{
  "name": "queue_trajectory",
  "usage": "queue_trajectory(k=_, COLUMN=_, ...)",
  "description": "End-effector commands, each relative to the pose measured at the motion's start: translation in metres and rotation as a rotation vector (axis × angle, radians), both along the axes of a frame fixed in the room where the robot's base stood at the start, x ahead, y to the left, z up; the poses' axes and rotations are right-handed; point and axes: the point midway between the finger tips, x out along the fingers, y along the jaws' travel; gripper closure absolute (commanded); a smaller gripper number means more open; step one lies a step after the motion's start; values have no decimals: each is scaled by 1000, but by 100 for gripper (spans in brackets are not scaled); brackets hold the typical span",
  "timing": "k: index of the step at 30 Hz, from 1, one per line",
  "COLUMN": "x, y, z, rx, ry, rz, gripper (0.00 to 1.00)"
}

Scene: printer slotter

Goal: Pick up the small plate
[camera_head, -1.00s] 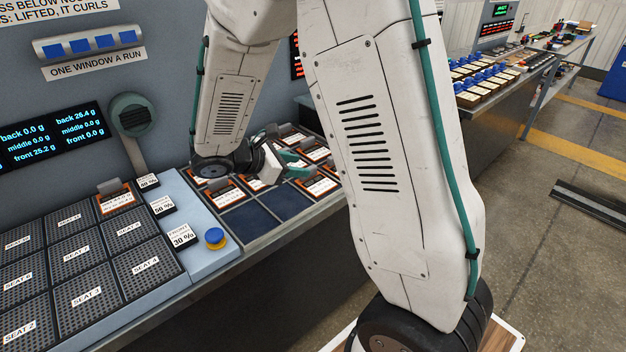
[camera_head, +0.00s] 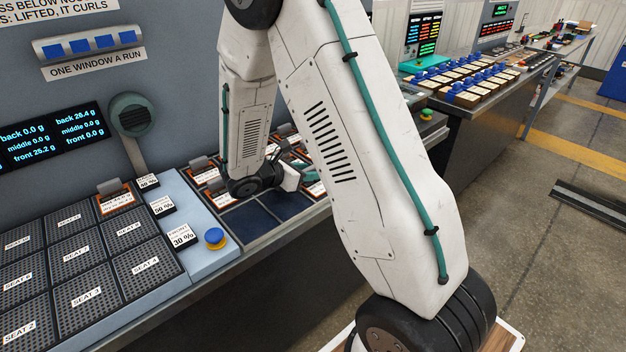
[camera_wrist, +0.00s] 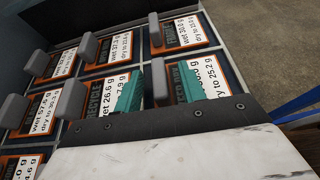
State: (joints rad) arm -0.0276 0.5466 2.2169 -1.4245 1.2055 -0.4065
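Several small orange-framed plates with white weight labels and upright grey tabs lie in a dark rack; which one the task means I cannot tell. In the wrist view one plate (camera_wrist: 205,75) is beside the right finger, and another plate (camera_wrist: 105,93) is at the left finger. My gripper (camera_wrist: 158,90) has its two teal fingers apart, with a grey tab showing between them; contact cannot be told. In the head view my gripper (camera_head: 306,175) is low over the rack, partly hidden by my arm. One orange-framed plate (camera_head: 116,199) stands apart at the left.
Grey perforated seats (camera_head: 88,290) fill the bench at left. A blue button (camera_head: 214,236) sits on the pale blue strip beside the rack. Empty dark blue cells (camera_head: 250,222) are at the rack's front. A wall panel with displays (camera_head: 52,135) rises behind.

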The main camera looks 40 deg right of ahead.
Motion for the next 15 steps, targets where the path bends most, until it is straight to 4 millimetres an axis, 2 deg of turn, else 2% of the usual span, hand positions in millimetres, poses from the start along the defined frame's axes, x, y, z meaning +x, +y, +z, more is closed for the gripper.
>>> queue_trajectory(k=5, x=0, y=0, z=0, rx=0, ry=0, rz=1, gripper=60)
queue_trajectory(k=9, x=0, y=0, z=0, rx=0, ry=0, rz=1, gripper=99)
queue_trajectory(k=15, x=0, y=0, z=0, rx=0, ry=0, rz=1, gripper=100)
